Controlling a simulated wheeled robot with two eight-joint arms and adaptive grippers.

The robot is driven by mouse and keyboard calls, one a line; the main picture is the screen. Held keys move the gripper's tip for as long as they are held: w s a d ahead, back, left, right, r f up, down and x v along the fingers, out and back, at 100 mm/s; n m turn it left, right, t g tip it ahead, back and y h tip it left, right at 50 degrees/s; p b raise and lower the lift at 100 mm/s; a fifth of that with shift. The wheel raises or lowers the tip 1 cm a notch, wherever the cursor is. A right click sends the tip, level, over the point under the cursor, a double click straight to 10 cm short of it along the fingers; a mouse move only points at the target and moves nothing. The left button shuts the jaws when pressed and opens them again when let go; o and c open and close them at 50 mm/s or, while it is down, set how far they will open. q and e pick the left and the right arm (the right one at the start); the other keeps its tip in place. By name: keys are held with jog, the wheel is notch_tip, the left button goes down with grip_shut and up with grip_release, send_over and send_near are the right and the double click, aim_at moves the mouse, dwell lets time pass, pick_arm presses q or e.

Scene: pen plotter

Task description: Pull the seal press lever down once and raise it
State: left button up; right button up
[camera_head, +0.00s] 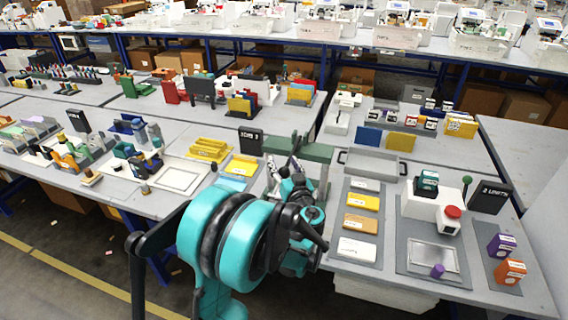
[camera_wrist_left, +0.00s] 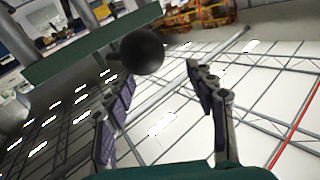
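A green press-like frame (camera_head: 312,149) stands on the middle table, partly hidden behind my left arm. In the left wrist view a green beam (camera_wrist_left: 85,52) crosses the upper left, with a dark round knob (camera_wrist_left: 140,50) at its side, which looks like the lever's end. My left gripper (camera_wrist_left: 162,78) is open, its two fingers spread, with the knob just past the left fingertip and nothing gripped. In the head view my left gripper (camera_head: 281,168) is small and close to the green frame. Whether it touches the lever cannot be told. My right gripper is not in view.
A grey tray (camera_head: 372,165) stands right of the frame, and a dark sign (camera_head: 250,141) stands left.

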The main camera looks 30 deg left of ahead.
pick_arm(q)
jog(key=shift+d, duration=0.1)
jog(key=v, duration=1.2)
